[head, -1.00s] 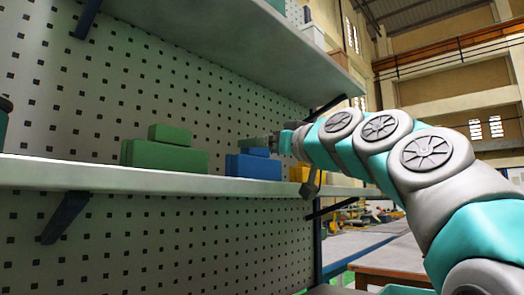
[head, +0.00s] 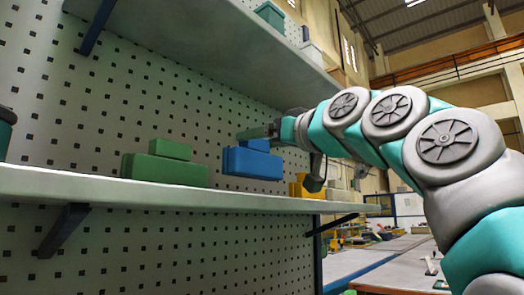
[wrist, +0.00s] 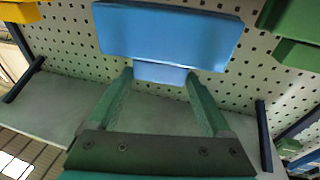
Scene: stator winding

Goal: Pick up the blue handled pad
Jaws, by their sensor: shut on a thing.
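The blue handled pad (head: 252,162) is a wide blue block with a smaller blue block on top as its handle. In the head view it hangs a little above the shelf, with a gap under it. My gripper (head: 262,136) reaches in from the right and is shut on the handle. In the wrist view the pad (wrist: 168,32) fills the top middle, and the two green fingers of my gripper (wrist: 163,78) press on both ends of the handle.
A green handled pad (head: 165,168) sits on the shelf (head: 120,190) to the left. A yellow object (head: 298,187) stands to the right. A perforated back panel (head: 60,120) is close behind. An upper shelf (head: 240,50) overhangs.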

